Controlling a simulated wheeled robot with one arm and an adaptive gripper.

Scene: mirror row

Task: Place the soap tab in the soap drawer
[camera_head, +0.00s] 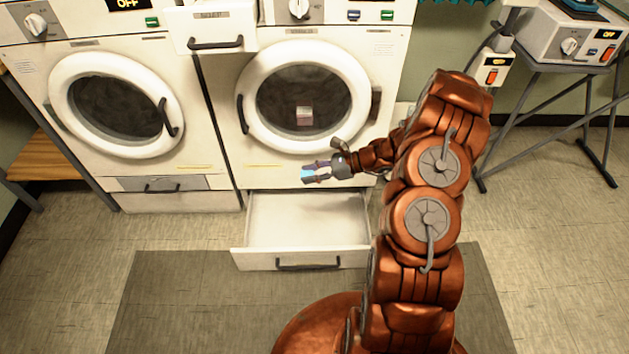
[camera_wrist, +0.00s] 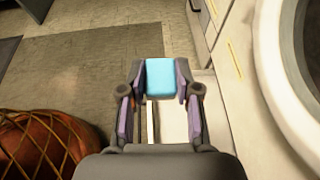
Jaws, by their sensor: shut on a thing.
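The soap tab (camera_head: 307,174) is a small light blue block; it also shows in the wrist view (camera_wrist: 160,78). My gripper (camera_head: 314,173) is shut on it, with a purple-padded finger on each side (camera_wrist: 161,88). The gripper is in front of the right machine, below its round door and above an open lower drawer (camera_head: 305,218), which looks empty. A smaller upper drawer (camera_head: 214,22) with a dark handle is pulled out at the top left of the right machine. Its label is too small to read, and its inside is mostly out of view.
The right machine's round door (camera_head: 261,122) is shut, as is the left machine's (camera_head: 80,128). A wooden bench (camera_head: 52,160) stands at the left. An ironing-type stand (camera_head: 551,66) with a control box is at the right. A grey mat (camera_head: 185,295) lies on the floor.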

